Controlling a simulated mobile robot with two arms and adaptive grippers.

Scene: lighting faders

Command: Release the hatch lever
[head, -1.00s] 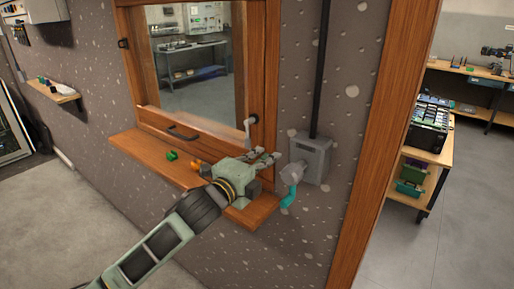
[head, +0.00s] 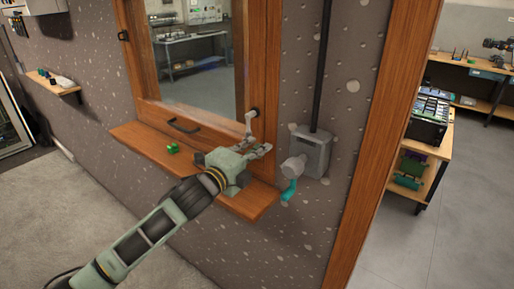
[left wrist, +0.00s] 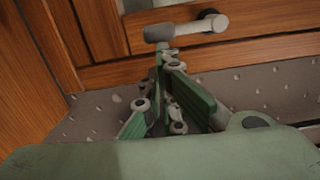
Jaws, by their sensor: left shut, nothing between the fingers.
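The hatch is a wood-framed window (head: 243,60) in the speckled wall. A pale grey lever (head: 249,122) sits low on the right side of its frame and hangs down from a dark pivot. My left gripper (head: 266,150) is just below the lever, above the right part of the sill. In the left wrist view the lever (left wrist: 180,30) lies across the top, its thick end just beyond my fingertips (left wrist: 166,55). The fingers are shut and empty. I cannot tell whether they touch the lever. My right gripper is not in view.
A wooden sill (head: 140,146) runs under the hatch, with a green object (head: 173,149) on it. A dark handle (head: 184,127) is on the lower frame. A grey wall box (head: 311,152) with a teal-handled part (head: 289,190) stands close to the right of my gripper.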

